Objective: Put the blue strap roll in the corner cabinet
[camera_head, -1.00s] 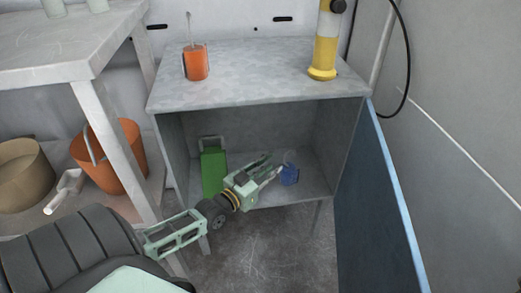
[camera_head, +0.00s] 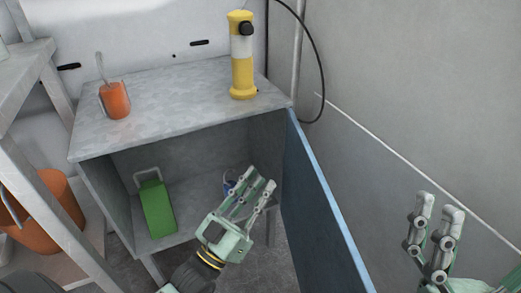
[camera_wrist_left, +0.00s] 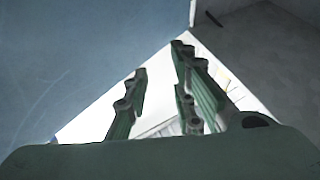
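The blue strap roll (camera_head: 228,187) is inside the corner cabinet (camera_head: 125,135), on its floor at the right. It is partly hidden behind the fingers of my left gripper (camera_head: 260,182). That gripper is in front of the cabinet opening, near the open blue door (camera_head: 318,205). In the left wrist view its fingers (camera_wrist_left: 160,85) are spread with nothing between them. My right gripper (camera_head: 438,205) is at the lower right, empty, its fingers upright and apart.
A green container (camera_head: 157,208) stands inside the cabinet at the left. An orange cup (camera_head: 115,100) and a yellow and white cylinder (camera_head: 242,65) stand on top. A table with an orange bucket (camera_head: 50,215) is at the left, with a wall at the right.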

